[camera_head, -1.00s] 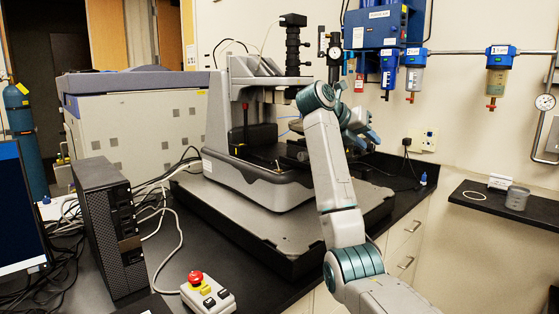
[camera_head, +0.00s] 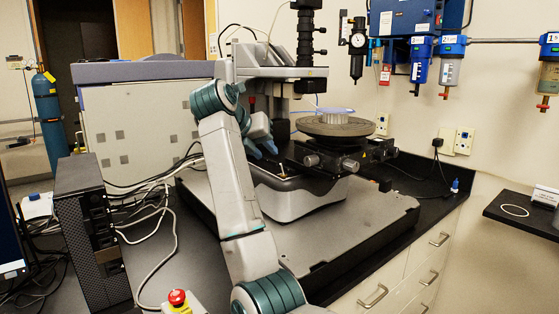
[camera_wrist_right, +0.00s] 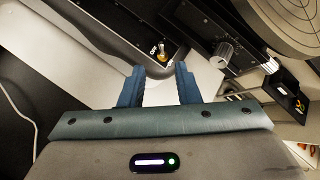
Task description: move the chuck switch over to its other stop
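The chuck switch (camera_wrist_right: 162,56) is a small metal toggle with a brass-coloured base on a black panel. An "OFF" label is printed beside it. Which way its lever leans is too small to tell. My right gripper (camera_wrist_right: 157,78) is open and empty, its two blue fingers apart. In the right wrist view the switch appears just beyond the fingertips, roughly between them, with no visible contact. In the head view my right gripper (camera_head: 261,146) is at the front left of the profiler's stage, and my arm covers part of the instrument. My left gripper is not in view.
The round chuck (camera_head: 336,128) sits on the stage, right of the gripper. The profiler's grey base plate (camera_head: 340,228) is bare at front right. A computer tower (camera_head: 92,235) stands left.

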